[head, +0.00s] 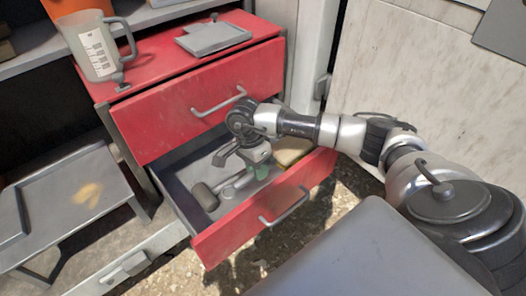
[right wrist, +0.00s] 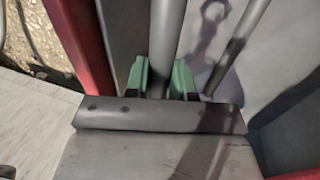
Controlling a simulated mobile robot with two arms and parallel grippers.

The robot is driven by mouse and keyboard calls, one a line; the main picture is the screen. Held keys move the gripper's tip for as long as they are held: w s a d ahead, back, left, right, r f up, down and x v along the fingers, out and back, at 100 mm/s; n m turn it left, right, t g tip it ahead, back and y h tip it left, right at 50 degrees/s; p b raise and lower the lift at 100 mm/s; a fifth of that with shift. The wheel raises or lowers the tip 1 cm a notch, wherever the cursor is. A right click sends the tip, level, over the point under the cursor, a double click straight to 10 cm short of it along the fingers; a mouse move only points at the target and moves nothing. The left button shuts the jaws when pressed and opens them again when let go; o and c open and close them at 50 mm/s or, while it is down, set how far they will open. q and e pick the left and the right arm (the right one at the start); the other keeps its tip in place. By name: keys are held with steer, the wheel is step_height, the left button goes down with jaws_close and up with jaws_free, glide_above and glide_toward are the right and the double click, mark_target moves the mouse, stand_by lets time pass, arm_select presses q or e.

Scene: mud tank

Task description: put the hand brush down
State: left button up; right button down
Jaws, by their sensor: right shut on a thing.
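My right gripper (head: 258,168) reaches down into the open lower drawer (head: 225,238) of the red cabinet. In the right wrist view its two green fingers (right wrist: 159,78) are shut on a smooth grey rod-like handle (right wrist: 167,30), which I take for the hand brush. The brush's head cannot be made out. In the head view the gripper and wrist hide most of what is held. I cannot tell whether the brush touches the drawer floor. My left gripper is not in view.
A grey mallet (head: 206,197) lies at the drawer's front left; a tan block (head: 293,150) is at its right. Above are a closed red drawer (head: 180,118), a measuring jug (head: 93,50) and a flat grey plate (head: 213,38). A grey step table (head: 65,205) stands left.

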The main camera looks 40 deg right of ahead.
step_height(320, 180, down, 8)
steer(key=shift+r+b, duration=0.1)
steer(key=shift+b, duration=0.45)
steer(key=shift+f+b, duration=0.3)
steer(key=shift+f, duration=1.25)
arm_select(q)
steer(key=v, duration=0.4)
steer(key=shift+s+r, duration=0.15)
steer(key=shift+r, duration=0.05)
arm_select(e)
steer(key=shift+f, duration=0.2)
steer(key=c, duration=1)
jaws_free()
steer(key=shift+r, duration=0.1)
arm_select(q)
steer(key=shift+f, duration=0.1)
arm_select(e)
steer(key=shift+o, duration=0.3)
